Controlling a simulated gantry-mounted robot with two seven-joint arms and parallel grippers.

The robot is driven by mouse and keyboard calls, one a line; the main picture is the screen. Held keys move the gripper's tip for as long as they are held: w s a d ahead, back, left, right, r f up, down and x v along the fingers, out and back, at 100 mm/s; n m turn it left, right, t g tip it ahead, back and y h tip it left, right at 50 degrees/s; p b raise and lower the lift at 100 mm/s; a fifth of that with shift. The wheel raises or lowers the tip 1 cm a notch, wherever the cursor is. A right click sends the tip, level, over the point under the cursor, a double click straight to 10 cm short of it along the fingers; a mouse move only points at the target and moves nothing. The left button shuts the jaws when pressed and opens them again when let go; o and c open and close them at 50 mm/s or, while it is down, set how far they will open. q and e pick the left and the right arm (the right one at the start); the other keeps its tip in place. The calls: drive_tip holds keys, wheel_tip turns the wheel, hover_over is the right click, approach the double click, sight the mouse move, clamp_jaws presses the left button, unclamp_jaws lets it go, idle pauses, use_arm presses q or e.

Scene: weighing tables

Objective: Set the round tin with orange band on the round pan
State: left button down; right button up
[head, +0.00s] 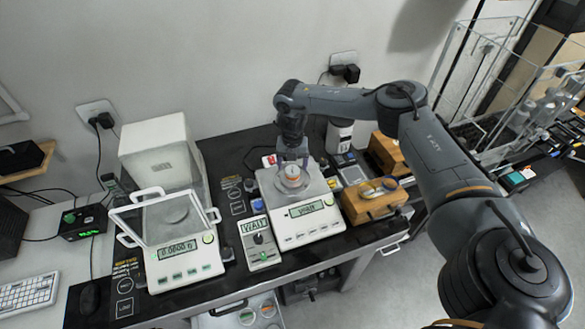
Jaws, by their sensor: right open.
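The round tin with orange band (292,173) stands on the round pan (315,187) of the right-hand balance (290,237), near the pan's middle. My right gripper (292,161) is just above and around the top of the tin, pointing down with its fingers open. Whether a finger still touches the tin is too small to tell. The gripper hides part of the pan's back side. My left gripper is not in view.
An analytical balance with an open glass shield (178,261) stands to the left. A control box reading WAIT (260,243) is between the balances. A wooden block with small items (372,207) sits close on the right. An open drawer (235,308) shows below the table.

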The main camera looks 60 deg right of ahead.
sight(292, 170)
wheel_tip(292, 170, up, 9)
drive_tip(key=shift+f+p, duration=0.15)
drive_tip(key=shift+p, duration=0.3)
idle(0.3)
